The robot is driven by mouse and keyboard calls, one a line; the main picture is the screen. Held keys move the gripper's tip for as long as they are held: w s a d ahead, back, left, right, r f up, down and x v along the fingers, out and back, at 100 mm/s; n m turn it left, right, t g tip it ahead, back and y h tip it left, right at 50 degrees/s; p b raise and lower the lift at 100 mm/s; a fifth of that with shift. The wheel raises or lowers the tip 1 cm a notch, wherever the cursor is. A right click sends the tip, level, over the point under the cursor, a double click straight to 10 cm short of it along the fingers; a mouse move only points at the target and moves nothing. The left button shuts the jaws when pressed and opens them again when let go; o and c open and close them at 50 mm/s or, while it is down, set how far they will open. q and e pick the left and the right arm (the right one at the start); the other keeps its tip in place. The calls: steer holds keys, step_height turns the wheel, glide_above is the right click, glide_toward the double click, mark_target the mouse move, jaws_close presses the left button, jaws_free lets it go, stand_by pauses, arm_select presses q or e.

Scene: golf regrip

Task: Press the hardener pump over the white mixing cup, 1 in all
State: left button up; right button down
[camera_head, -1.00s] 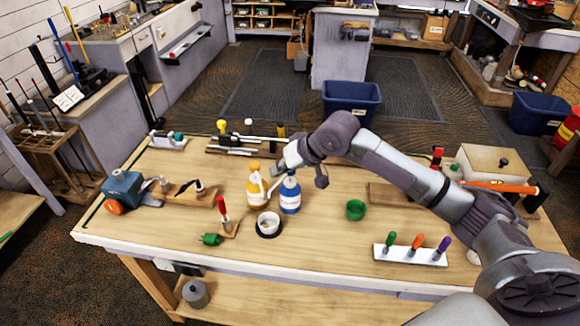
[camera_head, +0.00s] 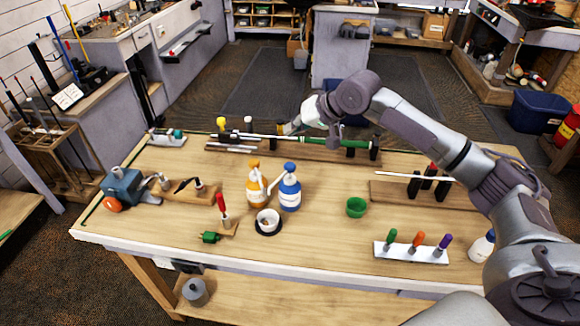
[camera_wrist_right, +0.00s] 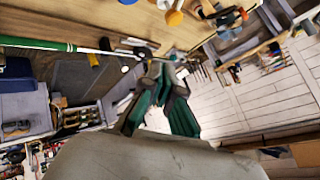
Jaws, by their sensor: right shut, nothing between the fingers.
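Two pump bottles stand side by side on the workbench: an amber one with a yellow-orange pump (camera_head: 257,192) and a white one with a blue pump and blue label (camera_head: 290,190). I cannot read which holds hardener. Their spouts lean in toward each other. The white mixing cup (camera_head: 268,218) sits on a dark round base just in front of them. My right gripper (camera_head: 290,128) is beyond and above the bottles, clear of both pumps. Its fingers also show in the right wrist view (camera_wrist_right: 165,92), shut and empty. My left gripper is out of view.
A green-gripped club (camera_head: 330,141) lies on supports behind the bottles, close to my right gripper. A green cup (camera_head: 356,207) stands right of the bottles. A white rack (camera_head: 411,253) holds colored-handled tools. A small vise (camera_head: 124,187) is at left.

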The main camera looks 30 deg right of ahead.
steer(key=b, duration=0.7)
glide_above(290, 166)
steer(key=f, duration=0.6)
steer(key=shift+s+d+f, duration=0.1)
steer(key=shift+d+f, duration=0.1)
steer(key=shift+d, duration=0.1)
steer(key=shift+f, duration=0.95)
steer(key=shift+f+p, duration=0.35)
steer(key=shift+s+f, duration=0.15)
steer(key=shift+f, duration=1.1)
stand_by(0.5)
